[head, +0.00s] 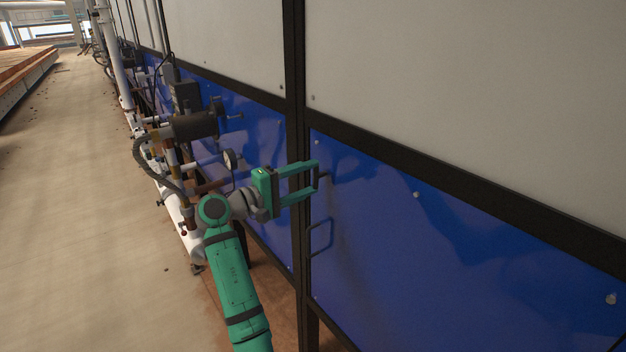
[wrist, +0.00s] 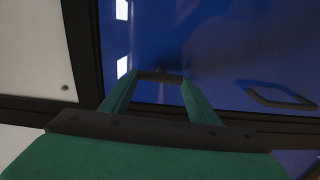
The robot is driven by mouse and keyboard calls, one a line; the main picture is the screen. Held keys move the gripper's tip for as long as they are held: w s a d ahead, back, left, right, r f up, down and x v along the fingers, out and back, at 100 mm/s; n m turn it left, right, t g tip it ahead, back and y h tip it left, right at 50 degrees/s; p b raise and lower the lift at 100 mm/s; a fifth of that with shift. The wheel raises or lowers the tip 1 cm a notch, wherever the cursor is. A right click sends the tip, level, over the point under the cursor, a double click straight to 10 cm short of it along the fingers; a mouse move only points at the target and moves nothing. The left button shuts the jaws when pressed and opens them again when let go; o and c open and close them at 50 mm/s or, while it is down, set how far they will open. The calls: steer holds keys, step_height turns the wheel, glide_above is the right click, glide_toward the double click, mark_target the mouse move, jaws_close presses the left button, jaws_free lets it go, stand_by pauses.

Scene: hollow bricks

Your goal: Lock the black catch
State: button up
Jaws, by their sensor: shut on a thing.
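The black catch (head: 325,175) is a small dark piece on the left part of a blue panel (head: 440,250), close to the panel's dark frame. My green gripper (head: 315,179) reaches it from the left, with one finger above and one below. In the wrist view the catch (wrist: 160,75) shows as a short dark bar between the fingertips of my gripper (wrist: 159,78). My gripper is shut on the catch. The fingers hide the bar's ends, and whether it is locked cannot be told.
A dark loop handle (head: 320,238) sits on the same panel below the catch, and also shows in the wrist view (wrist: 280,97). A dark upright post (head: 296,130) runs beside the panel. Pipes and a dark motor-like cylinder (head: 194,125) stand left. The floor (head: 75,190) farther left is clear.

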steer(key=shift+a, duration=0.2)
steer(key=o, duration=1.5)
steer(key=shift+w, duration=0.1)
steer(key=shift+d, duration=0.1)
